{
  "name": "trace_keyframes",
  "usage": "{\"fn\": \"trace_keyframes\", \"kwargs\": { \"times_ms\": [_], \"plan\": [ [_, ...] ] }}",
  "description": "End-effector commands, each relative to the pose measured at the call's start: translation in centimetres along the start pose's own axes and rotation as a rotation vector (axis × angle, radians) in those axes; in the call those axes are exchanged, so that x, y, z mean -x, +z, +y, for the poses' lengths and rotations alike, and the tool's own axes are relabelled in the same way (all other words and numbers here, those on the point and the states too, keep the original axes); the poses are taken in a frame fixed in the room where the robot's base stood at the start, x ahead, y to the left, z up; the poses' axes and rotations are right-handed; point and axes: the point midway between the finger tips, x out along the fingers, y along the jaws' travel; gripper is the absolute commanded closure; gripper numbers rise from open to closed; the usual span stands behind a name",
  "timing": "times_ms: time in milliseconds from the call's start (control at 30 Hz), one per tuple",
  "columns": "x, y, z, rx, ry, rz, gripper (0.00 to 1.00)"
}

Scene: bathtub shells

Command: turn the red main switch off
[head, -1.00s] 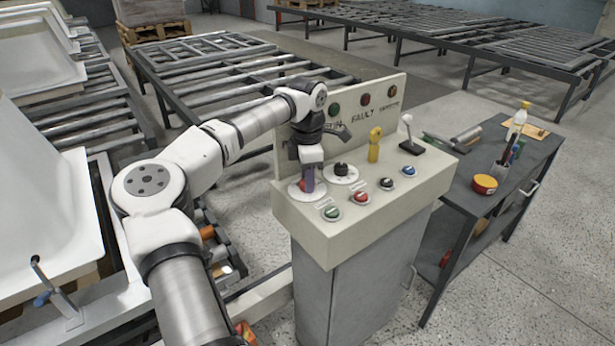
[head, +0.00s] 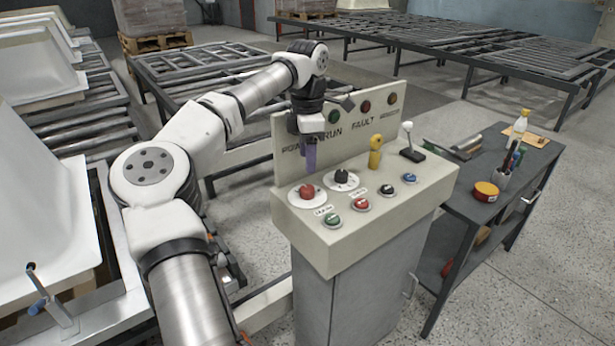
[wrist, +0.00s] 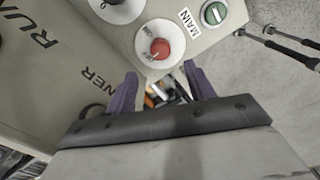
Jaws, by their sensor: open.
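The red main switch (head: 307,191) is a red rotary knob on a round white plate at the left end of the control panel's sloped top. In the wrist view the red knob (wrist: 159,48) shows uncovered beside a label reading MAIN. My gripper (head: 310,166) is above the knob and apart from it, pointing down. In the wrist view its two purple fingers (wrist: 160,84) are spread with nothing between them. I cannot make out the knob's exact setting.
Beside the red switch are a black rotary knob (head: 341,178), green, red and blue buttons, a yellow key-like handle (head: 375,152) and a black-based lever (head: 411,145). The upright lamp board (head: 345,135) stands close behind my gripper. A grey workbench (head: 476,206) stands to the right.

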Motion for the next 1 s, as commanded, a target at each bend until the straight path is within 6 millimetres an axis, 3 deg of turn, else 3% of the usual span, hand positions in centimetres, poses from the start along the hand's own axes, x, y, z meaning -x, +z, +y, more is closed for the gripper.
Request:
{"fn": "trace_keyframes", "kwargs": {
  "times_ms": [100, 300, 767, 867, 967, 1000],
  "plan": [
    [2.5, 0.1, 0.0, 0.002, 0.003, -0.002, 0.46],
    [4.9, 0.1, 0.0, 0.001, 0.001, 0.000, 0.46],
    [5.4, 0.3, -0.1, -0.005, -0.002, -0.010, 0.46],
    [4.8, 2.6, -0.7, -0.040, -0.012, -0.089, 0.46],
    [4.5, 7.4, -2.7, -0.108, -0.037, -0.274, 0.46],
    [4.8, 9.8, -4.0, -0.138, -0.053, -0.380, 0.46]
  ]
}}
